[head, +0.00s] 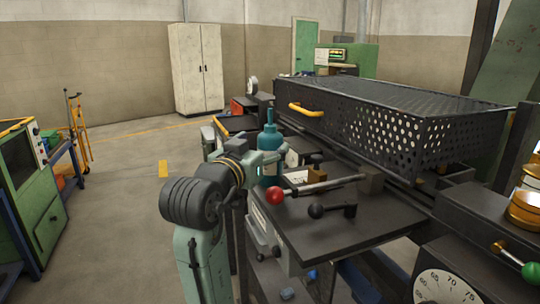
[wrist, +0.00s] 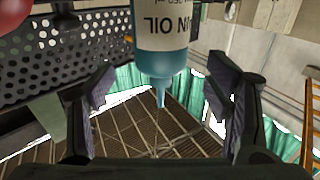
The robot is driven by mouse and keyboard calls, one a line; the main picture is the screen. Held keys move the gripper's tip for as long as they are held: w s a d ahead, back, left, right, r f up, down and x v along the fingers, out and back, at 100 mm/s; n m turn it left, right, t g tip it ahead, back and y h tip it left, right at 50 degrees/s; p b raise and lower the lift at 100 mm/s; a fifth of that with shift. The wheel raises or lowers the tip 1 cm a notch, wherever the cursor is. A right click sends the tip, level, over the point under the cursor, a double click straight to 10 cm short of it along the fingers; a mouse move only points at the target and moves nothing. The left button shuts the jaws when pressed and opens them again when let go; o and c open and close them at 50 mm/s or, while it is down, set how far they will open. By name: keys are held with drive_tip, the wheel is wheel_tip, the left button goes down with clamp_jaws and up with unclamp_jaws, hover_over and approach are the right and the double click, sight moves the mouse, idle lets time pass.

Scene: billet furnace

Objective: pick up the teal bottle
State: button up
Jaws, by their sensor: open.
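The teal bottle (head: 270,143) stands upright on the dark machine top in the head view, with a narrow nozzle on top. In the wrist view the bottle (wrist: 160,62) appears upside down, its nozzle pointing down and its pale label reading "OIL". My gripper (head: 267,158) is at the bottle's side in the head view and covers part of its body. In the wrist view my gripper (wrist: 160,80) is open, one finger to each side of the bottle, with visible gaps. I cannot tell how deep the bottle sits between the fingers.
A red-knobbed lever (head: 275,196) and a black-knobbed lever (head: 317,211) lie close in front of the bottle. A black perforated guard (head: 385,130) with a yellow handle (head: 306,110) rises behind right. A small brown block (head: 316,176) sits nearby. Open floor (head: 125,215) lies left.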

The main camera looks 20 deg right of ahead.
sight(265, 143)
drive_tip(key=p+x, duration=0.2)
drive_tip(key=x, duration=0.3)
drive_tip(key=shift+w+d+f, duration=0.15)
drive_tip(key=shift+w+d, duration=0.05)
drive_tip(key=shift+w, duration=0.05)
drive_tip(key=c, duration=1.5)
drive_tip(key=shift+o, duration=0.2)
